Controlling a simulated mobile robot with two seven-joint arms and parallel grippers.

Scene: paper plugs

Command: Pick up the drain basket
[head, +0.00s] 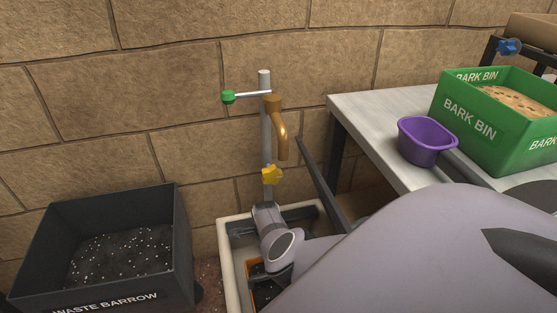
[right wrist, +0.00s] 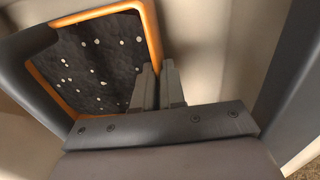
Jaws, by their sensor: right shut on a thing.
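The drain basket (head: 251,272) has an orange rim and sits low in the white sink (head: 231,275) under the tap; my right arm covers much of it in the head view. The right wrist view shows its orange rim (right wrist: 40,79) around dark soil with white specks. My right gripper (right wrist: 158,82) is shut on the rim, one finger on each side of the wall. In the head view the gripper (head: 266,276) is partly hidden behind its own wrist. I cannot tell whether the basket is lifted off the sink floor. My left gripper is not in view.
A dark waste barrow (head: 186,240) holding speckled soil stands left of the sink. A brass tap (head: 279,130) with a green lever (head: 228,97) and yellow knob (head: 271,175) rises above it. A bench (head: 368,112) at right holds a purple tub (head: 427,145) and green bark bin (head: 470,125).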

